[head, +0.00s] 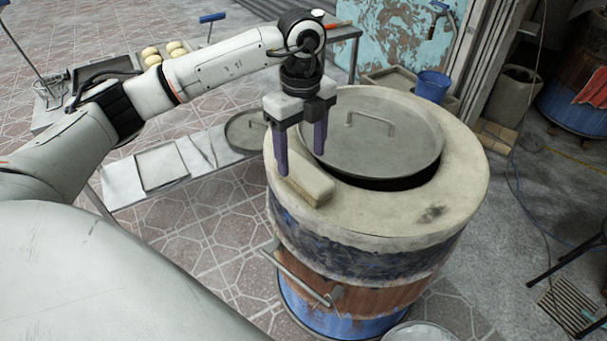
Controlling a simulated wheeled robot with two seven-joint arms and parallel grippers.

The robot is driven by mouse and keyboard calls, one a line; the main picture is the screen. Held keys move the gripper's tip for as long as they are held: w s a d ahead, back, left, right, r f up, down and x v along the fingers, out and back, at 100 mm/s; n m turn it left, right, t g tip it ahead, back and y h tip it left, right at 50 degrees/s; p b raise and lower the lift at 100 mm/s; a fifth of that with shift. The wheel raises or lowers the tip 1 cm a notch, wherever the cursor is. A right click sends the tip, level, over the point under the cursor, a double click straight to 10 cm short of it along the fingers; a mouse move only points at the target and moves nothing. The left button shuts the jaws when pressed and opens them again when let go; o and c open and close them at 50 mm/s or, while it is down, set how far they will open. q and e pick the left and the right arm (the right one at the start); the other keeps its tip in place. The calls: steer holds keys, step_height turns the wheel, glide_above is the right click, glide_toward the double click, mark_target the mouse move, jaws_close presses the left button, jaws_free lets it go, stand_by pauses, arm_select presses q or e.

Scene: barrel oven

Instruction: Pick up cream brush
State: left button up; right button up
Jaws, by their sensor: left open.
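A cream block-shaped object, apparently the cream brush (310,186), lies on the pale top rim of the barrel oven (440,212), at the rim's near left. My left gripper (301,164) points down just above and behind it. Its two purple fingers are apart with nothing seen between them. The left finger's tip is by the brush's left end; I cannot tell if they touch. The right finger is over the edge of the round metal lid (375,135). My right gripper is not in view.
The lid with its raised handle covers most of the oven's opening; a dark gap shows at the front right. A low bench (197,150) with a flat tray stands to the left. A blue bucket (432,86) is behind.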

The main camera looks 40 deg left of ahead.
mark_target(303, 168)
arm_select(q)
step_height(303, 168, down, 5)
steer(key=shift+w+d+f+p, duration=0.1)
steer(key=shift+p, duration=0.25)
steer(key=shift+c, duration=0.4)
steer(key=c, duration=1.2)
steer(key=shift+o, duration=0.2)
step_height(303, 168, up, 10)
steer(key=shift+r+b, duration=0.1)
steer(key=shift+b, duration=0.25)
